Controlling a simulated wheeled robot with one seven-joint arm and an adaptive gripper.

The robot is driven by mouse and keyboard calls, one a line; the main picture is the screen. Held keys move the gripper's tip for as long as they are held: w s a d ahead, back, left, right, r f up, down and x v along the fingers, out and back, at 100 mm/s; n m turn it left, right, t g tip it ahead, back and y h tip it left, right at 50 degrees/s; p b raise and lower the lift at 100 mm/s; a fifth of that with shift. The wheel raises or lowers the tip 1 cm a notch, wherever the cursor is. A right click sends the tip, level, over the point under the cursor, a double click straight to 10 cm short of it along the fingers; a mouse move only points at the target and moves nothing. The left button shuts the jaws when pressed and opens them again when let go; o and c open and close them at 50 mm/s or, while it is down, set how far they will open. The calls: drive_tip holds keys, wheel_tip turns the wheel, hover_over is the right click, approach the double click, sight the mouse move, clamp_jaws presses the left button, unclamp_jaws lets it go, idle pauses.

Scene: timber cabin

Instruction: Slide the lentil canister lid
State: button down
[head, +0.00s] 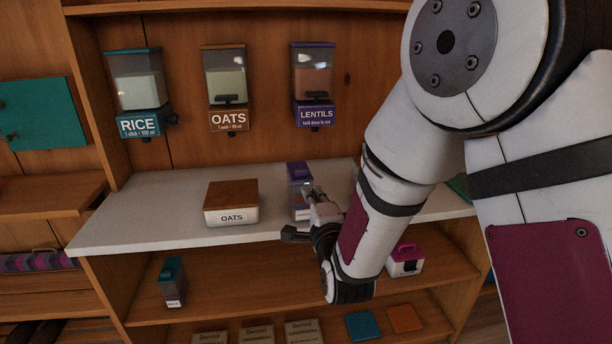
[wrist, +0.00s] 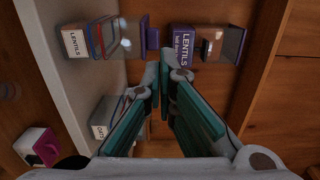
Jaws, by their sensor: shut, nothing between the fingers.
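The lentil canister (wrist: 76,41) is a clear box with a white LENTILS label, standing on the pale counter. Its purple lid (wrist: 143,36) shows at its top end in the wrist view, which is turned on its side. In the head view the lid (head: 298,170) shows behind my gripper (head: 309,190), which partly hides the canister. In the wrist view my gripper (wrist: 165,76) is shut and empty, with its teal fingers pointing toward the gap between canister and wall dispenser. I cannot tell whether a finger touches the lid.
The purple-labelled lentil dispenser (head: 314,85) hangs on the back wall above, beside the oats (head: 225,80) and rice (head: 137,85) dispensers. An oats box (head: 231,203) with a brown lid stands left of the canister. The counter's left end (head: 140,210) is clear.

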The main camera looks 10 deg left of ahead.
sight(302, 170)
drive_tip(key=x, duration=1)
drive_tip(key=shift+w+f, duration=0.1)
drive_tip(key=shift+w, duration=0.1)
